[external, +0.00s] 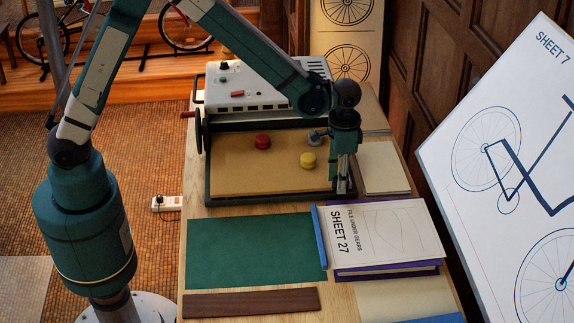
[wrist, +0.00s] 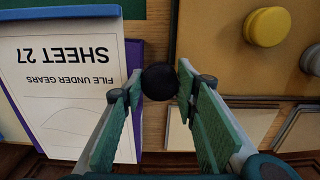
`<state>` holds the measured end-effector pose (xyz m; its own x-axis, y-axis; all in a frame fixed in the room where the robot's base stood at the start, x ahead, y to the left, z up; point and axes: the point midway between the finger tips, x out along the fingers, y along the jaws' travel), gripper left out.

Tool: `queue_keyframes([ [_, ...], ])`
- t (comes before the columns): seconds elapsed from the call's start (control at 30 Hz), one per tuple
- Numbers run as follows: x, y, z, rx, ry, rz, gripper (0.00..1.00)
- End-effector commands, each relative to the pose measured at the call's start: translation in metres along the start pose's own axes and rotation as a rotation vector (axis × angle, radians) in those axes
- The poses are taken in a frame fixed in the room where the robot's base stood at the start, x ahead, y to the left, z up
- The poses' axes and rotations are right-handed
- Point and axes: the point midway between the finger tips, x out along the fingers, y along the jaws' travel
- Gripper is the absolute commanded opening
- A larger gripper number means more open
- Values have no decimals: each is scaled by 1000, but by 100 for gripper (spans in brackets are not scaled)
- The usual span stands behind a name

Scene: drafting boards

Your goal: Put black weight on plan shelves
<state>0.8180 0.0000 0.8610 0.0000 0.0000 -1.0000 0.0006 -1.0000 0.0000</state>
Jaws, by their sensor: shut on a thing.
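A round black weight (wrist: 160,83) sits between the fingertips of my gripper (wrist: 158,92) in the wrist view; the fingers are closed on it. In the external view my gripper (external: 343,188) points down at the right front corner of the tan board, and I cannot make out the weight there. A purple-edged stack (external: 388,273), topped by a white sheet marked "SHEET 27" (external: 385,229), lies in front of the gripper. The sheet also shows at the left of the wrist view (wrist: 60,85). I cannot tell whether this stack is the plan shelves.
A red weight (external: 262,141), a yellow weight (external: 308,160) and a grey weight (external: 315,137) sit on the tan board (external: 240,175). A white machine (external: 245,95) stands behind. A green mat (external: 250,247), blue bar (external: 319,237) and brown strip (external: 250,302) lie in front.

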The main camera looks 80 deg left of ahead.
Motion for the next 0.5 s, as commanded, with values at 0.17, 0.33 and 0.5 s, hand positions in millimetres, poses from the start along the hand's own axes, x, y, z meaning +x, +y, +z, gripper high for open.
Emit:
queue_keyframes([
  [0.17, -1, 0, 0, 0, 0, 0, 7],
  [0.33, -10, 0, 0, 0, 0, 0, 7],
  [0.5, -28, 0, 0, 1, 0, 0, 7],
])
